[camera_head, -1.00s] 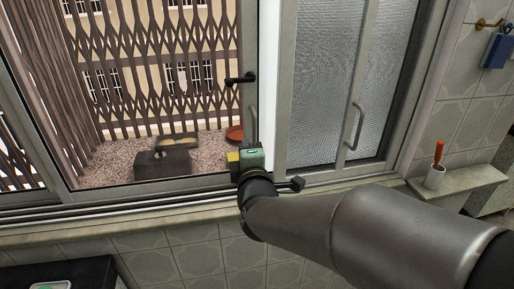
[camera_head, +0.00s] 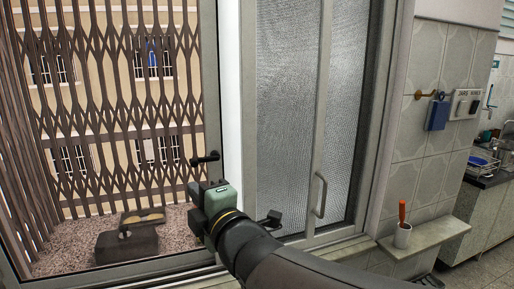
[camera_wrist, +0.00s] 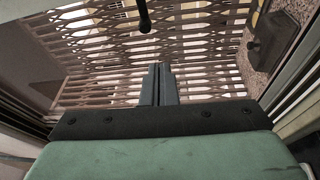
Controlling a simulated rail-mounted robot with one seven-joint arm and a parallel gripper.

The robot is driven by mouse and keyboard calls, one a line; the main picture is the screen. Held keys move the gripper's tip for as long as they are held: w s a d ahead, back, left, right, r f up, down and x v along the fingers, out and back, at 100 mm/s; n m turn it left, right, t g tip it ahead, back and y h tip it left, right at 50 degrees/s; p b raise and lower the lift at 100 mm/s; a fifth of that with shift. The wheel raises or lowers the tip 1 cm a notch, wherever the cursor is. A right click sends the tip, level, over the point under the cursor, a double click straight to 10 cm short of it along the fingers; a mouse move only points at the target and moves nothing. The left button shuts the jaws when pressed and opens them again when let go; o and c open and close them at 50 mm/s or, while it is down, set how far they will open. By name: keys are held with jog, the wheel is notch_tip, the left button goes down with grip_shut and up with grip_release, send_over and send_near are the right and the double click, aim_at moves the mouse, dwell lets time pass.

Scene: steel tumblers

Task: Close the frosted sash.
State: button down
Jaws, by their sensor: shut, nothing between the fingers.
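The frosted sash (camera_head: 287,110) has a grey frame and textured glass. It stands at the middle right of the head view, beside a second frosted pane (camera_head: 345,120). A grey pull handle (camera_head: 320,194) sits on the upright between them. My gripper (camera_head: 207,188) is left of the frosted sash, just below a black handle (camera_head: 205,159) on the neighbouring upright. My gripper also shows in the wrist view (camera_wrist: 159,70), fingers together and empty, pointing towards the lattice. The black handle shows ahead of it (camera_wrist: 144,15). I cannot tell whether the fingers touch anything. My arm hides the sash's lower left.
A brown folding lattice (camera_head: 110,110) stands outside the window. A dark box (camera_head: 127,243) sits on the gravel-like ledge there. A blue item (camera_head: 437,115) hangs on the tiled wall.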

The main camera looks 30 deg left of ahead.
jog(key=w+r+n, duration=0.1)
jog(key=w+r, duration=0.3)
jog(key=r, duration=0.1)
jog(key=shift+g, duration=0.6)
jog(key=p+x, duration=0.3)
jog(key=x, duration=0.6)
jog(key=shift+a, duration=0.4)
jog(key=w+d, duration=0.1)
jog(key=w+d+p, duration=0.1)
jog(key=shift+d+r+p, duration=0.2)
jog(key=shift+d+p, duration=0.05)
jog(key=shift+p, duration=0.05)
jog(key=shift+w+d+f, duration=0.25)
jog(key=shift+w+d, duration=0.15)
